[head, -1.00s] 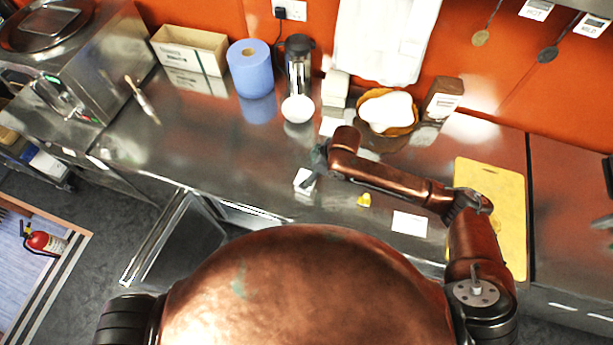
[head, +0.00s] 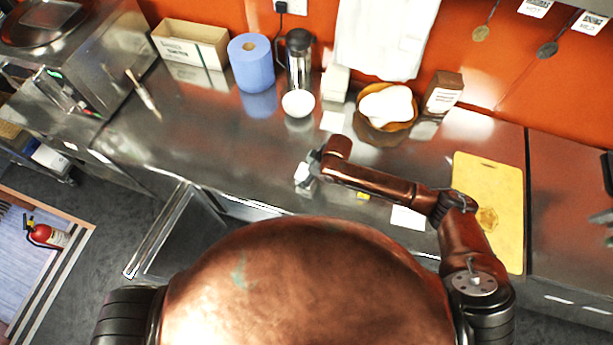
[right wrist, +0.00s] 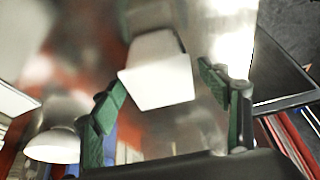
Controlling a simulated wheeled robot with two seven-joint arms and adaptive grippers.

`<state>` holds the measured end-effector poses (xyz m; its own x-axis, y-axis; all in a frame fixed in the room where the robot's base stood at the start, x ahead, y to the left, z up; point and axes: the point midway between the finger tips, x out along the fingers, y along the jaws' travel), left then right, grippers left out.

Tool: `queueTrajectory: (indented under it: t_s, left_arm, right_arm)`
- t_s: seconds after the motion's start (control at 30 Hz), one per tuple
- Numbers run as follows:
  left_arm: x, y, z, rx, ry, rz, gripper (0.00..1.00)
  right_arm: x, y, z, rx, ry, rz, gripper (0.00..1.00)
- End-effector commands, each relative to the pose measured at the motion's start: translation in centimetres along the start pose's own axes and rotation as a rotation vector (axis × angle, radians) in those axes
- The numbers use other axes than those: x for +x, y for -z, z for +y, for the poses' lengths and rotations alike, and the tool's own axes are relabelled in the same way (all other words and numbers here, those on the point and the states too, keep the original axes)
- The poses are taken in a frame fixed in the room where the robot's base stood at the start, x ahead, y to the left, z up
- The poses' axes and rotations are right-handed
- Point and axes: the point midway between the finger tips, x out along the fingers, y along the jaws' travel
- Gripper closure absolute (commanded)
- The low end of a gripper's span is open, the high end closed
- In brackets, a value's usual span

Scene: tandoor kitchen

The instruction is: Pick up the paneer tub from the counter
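The paneer tub appears to be the small white block-like tub (head: 301,172) on the steel counter, near the front edge. My right gripper (head: 308,168) is right beside it in the head view and partly covers it. In the right wrist view the white tub (right wrist: 158,78) lies between the two green-padded fingers of my right gripper (right wrist: 163,102). The fingers are spread, with a gap visible on each side of the tub. My left gripper is not in view.
A white bowl (head: 298,103), a blue paper roll (head: 251,62) and a steel flask (head: 299,58) stand behind. A basket (head: 387,124) with white contents and a yellow board (head: 488,210) are to the right. The counter left of the tub (head: 200,140) is clear.

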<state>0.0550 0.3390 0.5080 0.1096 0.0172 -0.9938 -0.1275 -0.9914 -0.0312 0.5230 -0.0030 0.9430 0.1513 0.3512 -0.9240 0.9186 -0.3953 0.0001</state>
Motion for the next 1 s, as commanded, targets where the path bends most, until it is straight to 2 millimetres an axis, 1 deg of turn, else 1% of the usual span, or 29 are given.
queueTrajectory:
  t_s: [0.03, 0.07, 0.27, 0.7, 1.0]
  left_arm:
    - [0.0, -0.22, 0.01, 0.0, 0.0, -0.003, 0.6]
    - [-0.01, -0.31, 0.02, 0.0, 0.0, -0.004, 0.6]
    - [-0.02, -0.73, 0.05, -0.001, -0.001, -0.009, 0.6]
    - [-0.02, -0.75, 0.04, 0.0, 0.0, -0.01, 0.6]
    - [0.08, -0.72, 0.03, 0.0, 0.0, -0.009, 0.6]
  right_arm:
    - [-0.01, 0.04, -0.01, 0.0, 0.0, 0.0, 0.36]
    - [-0.01, 0.04, -0.01, -0.001, 0.0, 0.0, 0.38]
    - [-0.02, 0.06, -0.01, -0.001, 0.0, 0.0, 0.52]
    - [-0.03, 0.04, 0.0, 0.0, 0.0, 0.0, 0.81]
    - [-0.26, 0.21, 0.05, -0.001, -0.001, 0.002, 0.81]
